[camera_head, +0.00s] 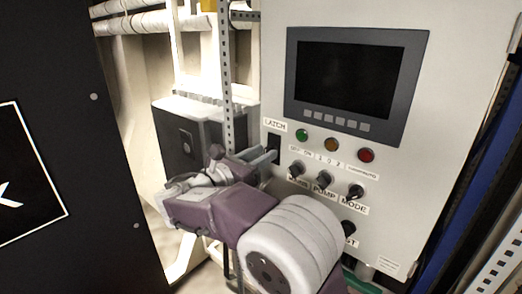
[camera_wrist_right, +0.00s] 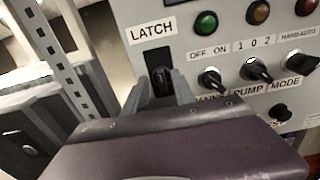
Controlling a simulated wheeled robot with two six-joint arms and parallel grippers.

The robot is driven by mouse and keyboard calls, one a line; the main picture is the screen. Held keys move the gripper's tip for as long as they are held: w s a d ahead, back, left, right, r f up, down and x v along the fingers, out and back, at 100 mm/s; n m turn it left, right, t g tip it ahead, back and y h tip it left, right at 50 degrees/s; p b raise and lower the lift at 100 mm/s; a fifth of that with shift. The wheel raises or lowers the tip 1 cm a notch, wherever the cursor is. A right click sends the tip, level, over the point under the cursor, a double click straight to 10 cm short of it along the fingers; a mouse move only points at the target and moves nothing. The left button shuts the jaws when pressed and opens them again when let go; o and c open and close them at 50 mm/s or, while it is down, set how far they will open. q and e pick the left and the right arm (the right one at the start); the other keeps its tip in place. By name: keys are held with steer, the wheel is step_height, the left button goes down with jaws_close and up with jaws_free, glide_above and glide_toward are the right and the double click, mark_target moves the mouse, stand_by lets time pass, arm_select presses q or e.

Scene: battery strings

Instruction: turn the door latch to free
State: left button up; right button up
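The door latch (camera_head: 274,143) is a small black handle on a dark plate under the LATCH label, at the left edge of the light grey control panel. In the right wrist view the latch (camera_wrist_right: 162,80) stands roughly upright, just beyond my fingers. My right gripper (camera_head: 264,156) reaches the panel from the lower left. In the wrist view its two grey fingers (camera_wrist_right: 162,96) are apart, one on each side of the latch's lower part. I see a gap between them, and cannot tell whether either touches the latch. My left gripper is not in view.
Knobs (camera_wrist_right: 257,72) for MAIN, PUMP and MODE sit right of the latch, under coloured lamps (camera_head: 331,144) and a dark screen (camera_head: 345,75). A perforated metal post (camera_head: 227,80) stands close on the left. A black panel (camera_head: 75,110) fills the far left.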

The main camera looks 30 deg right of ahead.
steer(key=shift+s+d, duration=0.1)
steer(key=shift+s, duration=0.25)
steer(key=shift+c, duration=0.6)
steer(key=c, duration=0.6)
steer(key=shift+w, duration=0.25)
jaws_close()
steer(key=shift+s, duration=0.1)
